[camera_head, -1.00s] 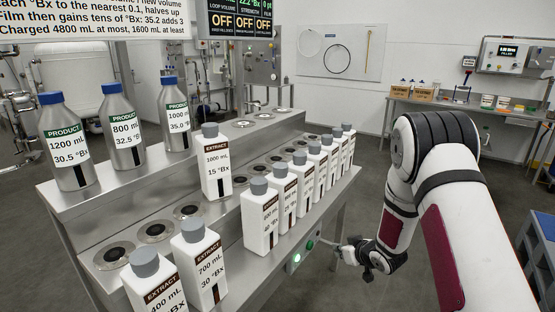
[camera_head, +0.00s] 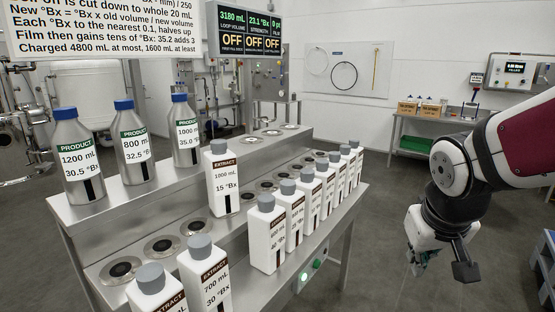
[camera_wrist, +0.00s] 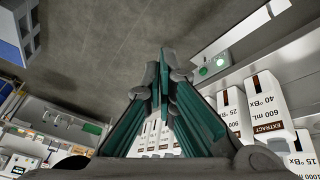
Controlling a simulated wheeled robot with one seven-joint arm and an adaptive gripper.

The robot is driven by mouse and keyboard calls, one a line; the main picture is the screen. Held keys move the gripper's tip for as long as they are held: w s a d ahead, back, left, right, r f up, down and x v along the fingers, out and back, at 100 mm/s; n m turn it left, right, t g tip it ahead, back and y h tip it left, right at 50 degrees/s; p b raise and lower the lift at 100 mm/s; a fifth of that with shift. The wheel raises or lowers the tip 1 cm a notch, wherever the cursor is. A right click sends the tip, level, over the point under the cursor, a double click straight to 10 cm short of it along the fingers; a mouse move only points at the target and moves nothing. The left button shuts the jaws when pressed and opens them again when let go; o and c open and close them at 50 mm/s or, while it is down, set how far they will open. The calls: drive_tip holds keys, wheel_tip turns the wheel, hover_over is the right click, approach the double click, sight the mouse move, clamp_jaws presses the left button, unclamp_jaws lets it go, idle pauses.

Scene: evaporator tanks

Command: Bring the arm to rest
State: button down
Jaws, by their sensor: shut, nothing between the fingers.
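My arm enters the head view from the right edge, bent downward at the wrist. My gripper (camera_head: 415,262) hangs over the floor to the right of the stepped metal bench (camera_head: 338,240), apart from it. In the wrist view the two teal fingers of my gripper (camera_wrist: 165,62) meet at their tips, shut with nothing between them. The wrist view also shows white extract bottles (camera_wrist: 262,112) and a green button (camera_wrist: 218,62) beyond the fingers.
Silver product bottles (camera_head: 134,143) stand on the bench's upper step and white extract bottles (camera_head: 267,235) on the lower ones. A blue rack (camera_head: 546,262) stands at the right edge. Grey floor lies between.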

drive_tip(key=s+a+r+g+y, duration=0.1)
drive_tip(key=s+a+g, duration=0.15)
drive_tip(key=s, duration=0.95)
drive_tip(key=s+a+r+g+y, duration=0.1)
drive_tip(key=s+a, duration=0.2)
drive_tip(key=s, duration=0.8)
wheel_tip(320, 180, up, 17)
drive_tip(key=t+p, duration=0.3)
drive_tip(key=p, duration=1.2)
